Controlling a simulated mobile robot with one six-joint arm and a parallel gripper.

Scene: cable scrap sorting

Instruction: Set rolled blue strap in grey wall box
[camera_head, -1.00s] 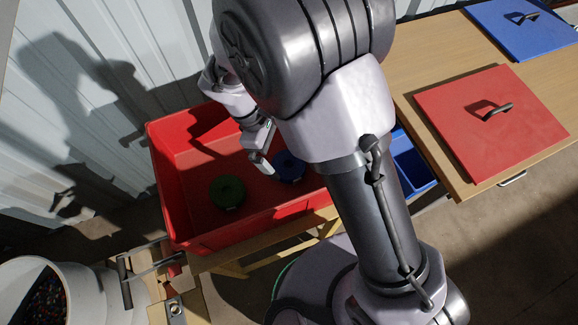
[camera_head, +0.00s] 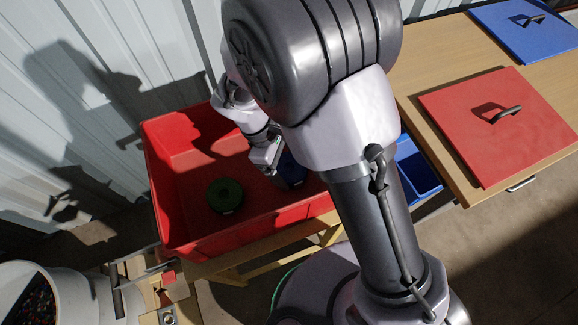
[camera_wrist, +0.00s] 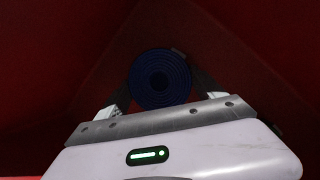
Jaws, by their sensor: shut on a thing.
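The rolled blue strap (camera_wrist: 160,78) is a dark blue coil, seen end-on between my fingers in the wrist view. In the head view the strap (camera_head: 292,170) shows partly behind my arm, at the right side of the red bin (camera_head: 180,238). My gripper (camera_wrist: 160,95) is shut on the strap, with one finger on each side of it. In the head view my gripper (camera_head: 274,168) is down inside the bin. Whether the strap touches the bin floor cannot be told. I see no grey wall box.
A green roll (camera_head: 225,195) lies in the bin to the left of my gripper. A blue container (camera_head: 416,170) stands right of my arm. The wooden table (camera_head: 425,50) carries a red lid (camera_head: 500,135) and a blue lid (camera_head: 522,28). A white bucket (camera_head: 15,270) stands at lower left.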

